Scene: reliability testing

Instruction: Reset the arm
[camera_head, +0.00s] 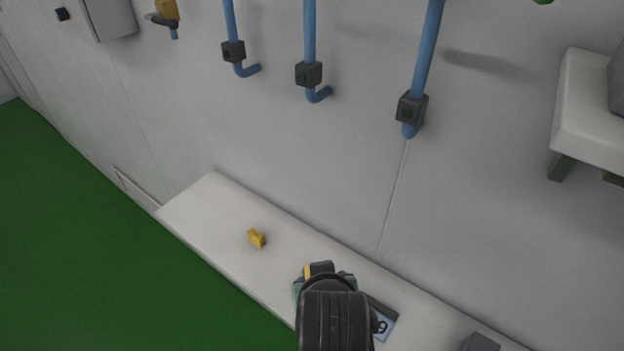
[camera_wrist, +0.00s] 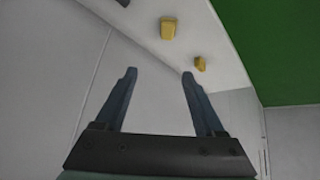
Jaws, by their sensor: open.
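My gripper (camera_wrist: 159,74) is open in the wrist view, with nothing between its two blue-grey fingers. The white wall lies beyond the fingers. In the head view my dark arm reaches up from the bottom edge over the white bench, and its wrist hides the fingers. A yellow block (camera_head: 256,238) lies on the bench to the left of my arm, apart from it. A bit of yellow also shows at the arm's left edge. In the wrist view two yellow blocks, one nearer (camera_wrist: 168,28) and one farther (camera_wrist: 200,64), lie beyond the fingertips.
The white bench (camera_head: 205,205) runs along the wall. A dark device with a light display (camera_head: 382,322) is partly behind my arm, and a grey box (camera_head: 480,343) is to its right. Blue pipes (camera_head: 309,35) hang on the wall above. The green floor (camera_head: 80,230) at left is clear.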

